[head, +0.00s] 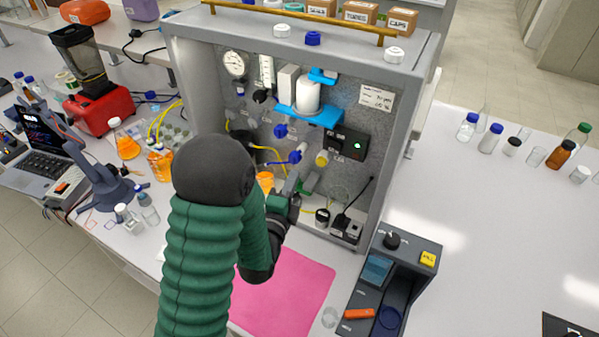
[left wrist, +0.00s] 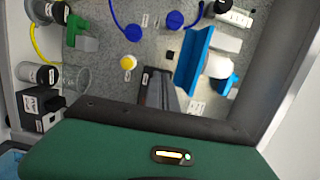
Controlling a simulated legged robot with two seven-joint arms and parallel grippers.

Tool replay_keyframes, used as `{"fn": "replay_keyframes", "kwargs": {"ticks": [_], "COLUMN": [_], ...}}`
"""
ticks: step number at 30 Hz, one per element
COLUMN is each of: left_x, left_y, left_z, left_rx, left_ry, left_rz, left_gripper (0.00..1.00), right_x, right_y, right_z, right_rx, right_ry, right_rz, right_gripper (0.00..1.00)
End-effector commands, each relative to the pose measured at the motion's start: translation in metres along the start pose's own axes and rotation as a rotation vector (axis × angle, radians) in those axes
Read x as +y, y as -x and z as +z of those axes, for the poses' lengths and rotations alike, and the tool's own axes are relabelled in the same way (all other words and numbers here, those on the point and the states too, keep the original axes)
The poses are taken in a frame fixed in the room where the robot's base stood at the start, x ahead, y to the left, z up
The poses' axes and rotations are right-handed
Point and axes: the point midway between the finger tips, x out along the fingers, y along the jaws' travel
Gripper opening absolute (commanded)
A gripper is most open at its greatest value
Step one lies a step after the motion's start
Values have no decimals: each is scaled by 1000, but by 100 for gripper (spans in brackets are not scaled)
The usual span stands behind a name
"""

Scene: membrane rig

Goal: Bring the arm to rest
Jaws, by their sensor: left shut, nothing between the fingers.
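My left arm (head: 205,260), in ribbed green sleeves with dark joints, reaches up from the bottom of the head view. Its gripper (head: 291,187) is shut and empty, in front of the open grey cabinet (head: 405,85) of the rig. The gripper looks close to a green-handled part (head: 312,181) low in the cabinet; I cannot tell whether they touch. In the left wrist view the green handle (left wrist: 84,43) is at upper left, and a green housing of my own arm fills the bottom. My right gripper is out of view.
The cabinet holds a blue bracket (head: 318,115) with a white cylinder (head: 307,95), a yellow knob (head: 321,159) and a black box (head: 349,143). A pink mat (head: 290,290) lies in front. A dark device (head: 412,260) stands right of it.

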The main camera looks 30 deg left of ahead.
Motion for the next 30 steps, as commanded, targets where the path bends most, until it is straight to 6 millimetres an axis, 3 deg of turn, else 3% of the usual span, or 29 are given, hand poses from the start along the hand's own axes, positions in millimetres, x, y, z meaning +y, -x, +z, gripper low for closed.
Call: {"fn": "replay_keyframes", "kwargs": {"ticks": [13,16,19,22,24,27,30], "left_x": [6,29,71,116,142,169,181], "left_y": [-3,-3,5,30,58,107,152], "left_z": [-2,-13,-32,-52,-63,-72,-75], "left_rx": [5,20,6,-83,-195,-410,-628], "left_ry": [22,141,368,625,785,970,1083], "left_rz": [17,120,330,583,753,956,1084], "left_gripper": [0,0,0,0,0,0,0], "right_x": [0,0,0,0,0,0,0], "right_y": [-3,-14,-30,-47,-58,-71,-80], "right_z": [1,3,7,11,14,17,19], "right_rx": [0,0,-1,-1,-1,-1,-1], "right_ry": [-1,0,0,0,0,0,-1], "right_rz": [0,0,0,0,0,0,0], "right_gripper": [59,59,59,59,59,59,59]}}
